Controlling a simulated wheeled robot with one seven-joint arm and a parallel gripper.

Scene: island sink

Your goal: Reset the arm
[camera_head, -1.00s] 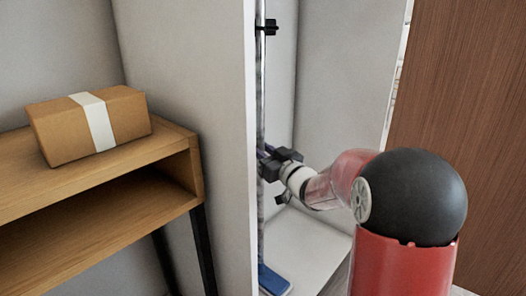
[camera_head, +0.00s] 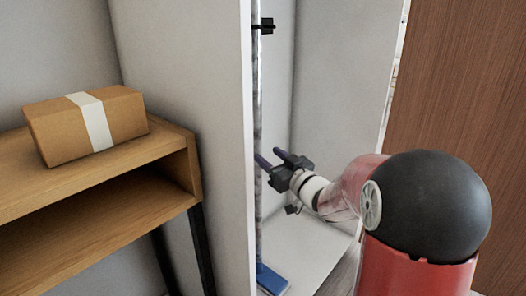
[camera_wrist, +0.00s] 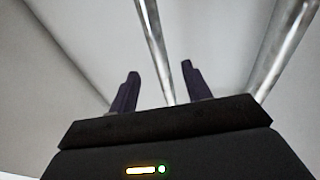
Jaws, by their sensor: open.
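In the wrist view the fingers of my gripper (camera_wrist: 158,75) are open and point toward the pale cabinet inside. A metal pole (camera_head: 257,105) with a blue flat base (camera_head: 271,279) stands upright in the cabinet, close to the fingertips in the head view. A pole also shows in the wrist view (camera_wrist: 153,40). I cannot tell whether the fingers touch it.
The cabinet's white side wall (camera_head: 190,110) stands just left of my gripper. A wooden shelf table (camera_head: 90,193) with a taped cardboard box (camera_head: 88,124) is on the left. A black clip (camera_head: 265,25) holds the pole high up. A brown wood panel (camera_head: 465,90) is on the right.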

